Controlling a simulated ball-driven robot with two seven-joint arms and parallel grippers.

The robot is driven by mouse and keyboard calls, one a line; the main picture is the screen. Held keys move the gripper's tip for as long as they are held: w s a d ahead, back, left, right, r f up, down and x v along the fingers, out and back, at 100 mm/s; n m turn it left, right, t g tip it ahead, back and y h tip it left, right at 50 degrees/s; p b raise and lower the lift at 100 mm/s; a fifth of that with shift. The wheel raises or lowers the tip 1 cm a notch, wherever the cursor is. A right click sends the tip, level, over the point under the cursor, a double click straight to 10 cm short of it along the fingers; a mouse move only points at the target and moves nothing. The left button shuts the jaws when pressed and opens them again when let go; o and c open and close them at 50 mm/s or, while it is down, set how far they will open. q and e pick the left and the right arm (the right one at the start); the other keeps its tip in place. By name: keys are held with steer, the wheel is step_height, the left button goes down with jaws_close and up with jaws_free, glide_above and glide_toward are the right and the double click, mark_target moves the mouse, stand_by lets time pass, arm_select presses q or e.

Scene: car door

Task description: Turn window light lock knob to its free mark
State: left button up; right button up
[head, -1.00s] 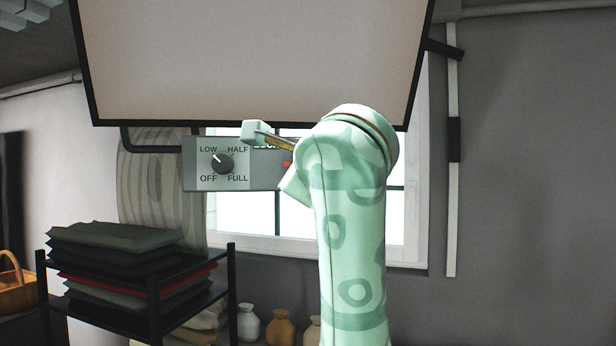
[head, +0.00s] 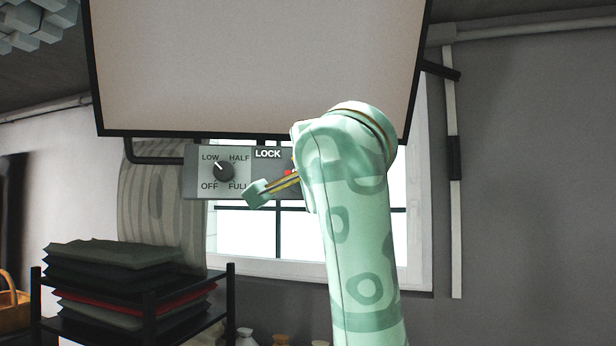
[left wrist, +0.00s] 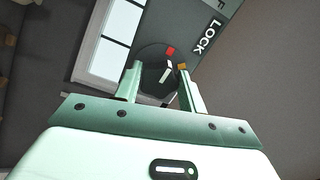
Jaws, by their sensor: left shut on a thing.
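The window light lock knob shows in the left wrist view as a dark round dial (left wrist: 150,58) below the LOCK label, with a red mark near its top and a white pointer line. My left gripper (left wrist: 159,72) is shut on the knob, one finger on each side. An orange patch lies by the right fingertip; I cannot tell whether it is a mark or part of the finger. In the head view my left gripper (head: 265,188) reaches the LOCK side of the grey panel (head: 195,188); my wrist hides most of the knob. My right gripper is not in view.
A light knob (head: 223,170) with LOW, HALF, FULL and OFF labels is on the panel's left, close to my visible finger. A large framed board (head: 250,65) hangs above. A window (head: 245,235) is behind. A rack with folded cloths (head: 110,255) stands lower left.

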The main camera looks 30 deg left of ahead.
arm_select(q)
steer(key=shift+f+n, duration=0.1)
steer(key=shift+n, duration=0.3)
steer(key=o, duration=1)
steer(key=shift+c, duration=0.2)
steer(key=b+v, duration=0.3)
steer(key=v, duration=1.3)
steer(key=shift+s+d, duration=0.1)
steer(key=shift+s, duration=0.05)
